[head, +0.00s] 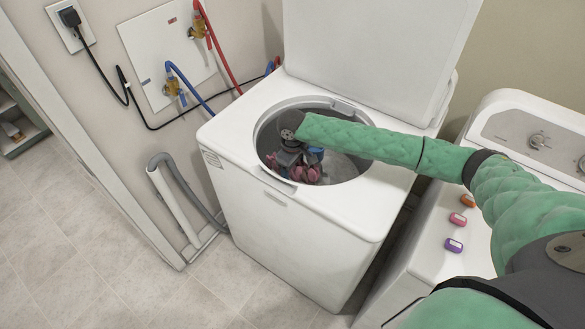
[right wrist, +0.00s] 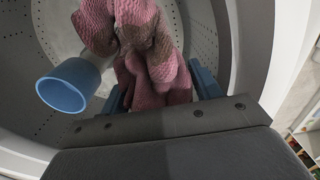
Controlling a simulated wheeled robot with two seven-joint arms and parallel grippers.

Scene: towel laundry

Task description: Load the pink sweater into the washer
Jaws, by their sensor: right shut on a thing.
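The washer (head: 300,235) is a white top-loader with its lid (head: 375,50) raised and its round opening uncovered. My right arm reaches in from the right, and my right gripper (head: 294,160) is inside the opening. It is shut on the pink sweater (head: 308,175), which hangs bunched below it within the drum. In the right wrist view, the pink sweater (right wrist: 145,45) is crumpled between the blue-grey fingers, with the perforated drum wall behind. Whether the sweater touches the drum floor cannot be told. My left gripper is not in view.
A blue-capped agitator (right wrist: 68,86) stands in the drum beside the sweater. A white dryer (head: 410,275) on the right carries several small coloured items, including an orange one (head: 467,200). Hoses (head: 185,85) run along the wall at left. The tiled floor (head: 90,240) at left is clear.

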